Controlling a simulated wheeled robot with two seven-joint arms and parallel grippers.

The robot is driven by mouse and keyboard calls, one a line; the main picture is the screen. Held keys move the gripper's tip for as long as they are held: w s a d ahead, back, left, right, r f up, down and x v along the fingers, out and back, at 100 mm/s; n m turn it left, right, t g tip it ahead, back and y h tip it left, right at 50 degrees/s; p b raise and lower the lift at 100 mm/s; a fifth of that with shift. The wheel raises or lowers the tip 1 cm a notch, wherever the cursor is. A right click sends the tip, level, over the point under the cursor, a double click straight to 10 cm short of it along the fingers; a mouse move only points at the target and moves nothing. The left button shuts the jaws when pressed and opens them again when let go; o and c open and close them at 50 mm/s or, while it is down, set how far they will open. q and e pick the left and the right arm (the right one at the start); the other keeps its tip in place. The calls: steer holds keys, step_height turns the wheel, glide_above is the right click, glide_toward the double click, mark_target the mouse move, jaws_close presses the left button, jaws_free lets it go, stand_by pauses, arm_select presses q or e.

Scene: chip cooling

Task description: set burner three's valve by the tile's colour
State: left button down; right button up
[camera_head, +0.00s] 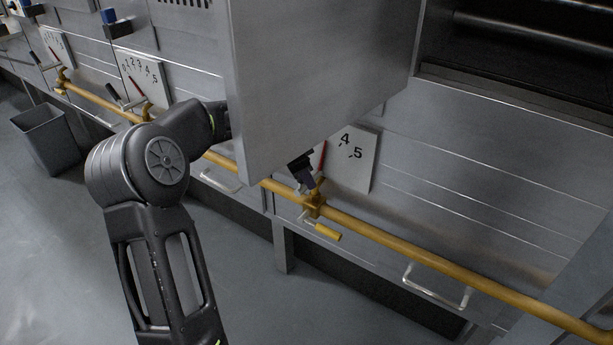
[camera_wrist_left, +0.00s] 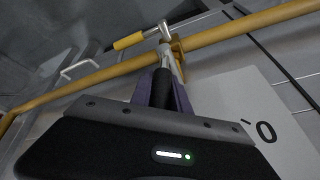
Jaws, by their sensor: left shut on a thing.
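A valve (camera_head: 314,200) sits on the yellow gas pipe (camera_head: 400,245) in front of a white number plate (camera_head: 357,165). The plate shows 4 and 5 in the head view and a 0 in the wrist view (camera_wrist_left: 262,130). A red mark (camera_head: 323,156) shows on the plate. My left gripper (camera_head: 303,170) is shut on the valve's black-gripped lever (camera_wrist_left: 160,82), between its purple fingers, and the valve body (camera_wrist_left: 172,50) is just beyond. The large steel housing hides part of my left arm and the plate. I cannot make out a coloured tile. My right gripper is out of view.
The steel housing (camera_head: 310,80) hangs close over my left forearm. A yellow-gripped lever (camera_head: 327,232) sticks out below the pipe. More number plates (camera_head: 143,77) and levers line the pipe to the left. A grey bin (camera_head: 48,140) stands on the floor.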

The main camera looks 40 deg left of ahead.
arm_select(q)
steer(key=h+p, duration=0.1)
steer(key=a+p, duration=0.1)
steer(key=p, duration=0.1)
steer(key=shift+r+h, duration=0.3)
steer(key=shift+h, duration=0.1)
steer(key=shift+a+f+n+h+p, duration=0.2)
steer(key=shift+a+n+h+p, duration=0.15)
steer(key=shift+h, duration=0.45)
steer(key=c, duration=1.3)
jaws_free()
steer(key=shift+o, duration=0.2)
